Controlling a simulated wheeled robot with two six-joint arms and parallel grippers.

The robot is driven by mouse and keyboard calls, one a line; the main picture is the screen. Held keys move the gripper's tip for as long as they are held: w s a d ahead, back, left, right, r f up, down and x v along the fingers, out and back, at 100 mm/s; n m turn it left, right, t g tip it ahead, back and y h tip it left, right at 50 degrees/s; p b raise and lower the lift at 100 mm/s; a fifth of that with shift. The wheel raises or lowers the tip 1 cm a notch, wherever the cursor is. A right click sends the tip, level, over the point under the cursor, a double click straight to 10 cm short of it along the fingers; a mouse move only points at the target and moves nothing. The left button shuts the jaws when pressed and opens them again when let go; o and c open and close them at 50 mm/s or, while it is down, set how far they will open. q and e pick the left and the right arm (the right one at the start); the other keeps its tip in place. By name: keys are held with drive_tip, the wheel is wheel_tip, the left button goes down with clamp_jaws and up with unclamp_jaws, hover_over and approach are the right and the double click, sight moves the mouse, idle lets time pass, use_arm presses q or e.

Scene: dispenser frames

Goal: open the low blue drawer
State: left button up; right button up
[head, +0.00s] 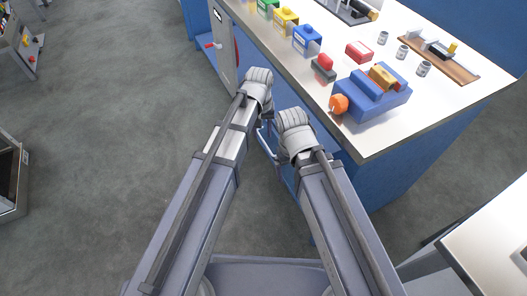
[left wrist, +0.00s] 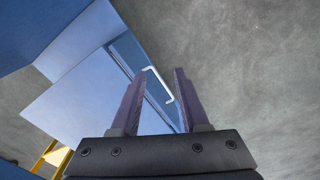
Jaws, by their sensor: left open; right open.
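The low blue drawer (left wrist: 128,52) shows in the left wrist view, standing out from the cabinet front as if partly open. Its pale bar handle (left wrist: 159,84) appears between the two fingers of my left gripper (left wrist: 159,74). The left gripper is open, and I cannot tell whether its fingers reach around the handle or touch it. In the head view part of the drawer's rim (head: 267,149) shows between my forearms; the rest is hidden. My right gripper (head: 294,119) is beside the drawer, lower than the left one, with its fingers hidden from view. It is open.
The white worktop (head: 345,145) above the blue cabinet holds a blue block device (head: 370,97), coloured boxes and small cans. Another white table (head: 490,240) stands lower right.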

sight(264, 142)
use_arm(q)
drive_tip(key=w+a+f+n+t+h+b, duration=0.1)
drive_tip(key=w+f+n+b, duration=0.4)
drive_tip(key=w+f+b, duration=1.3)
wheel_tip(264, 142, down, 3)
drive_tip(key=shift+a+f+h+b, duration=0.1)
drive_tip(key=shift+a+h+b, duration=0.2)
drive_tip(key=shift+a+b, duration=0.25)
drive_tip(key=b+x, duration=0.7)
drive_tip(key=x, duration=0.1)
drive_tip(key=shift+b, duration=0.35)
clamp_jaws()
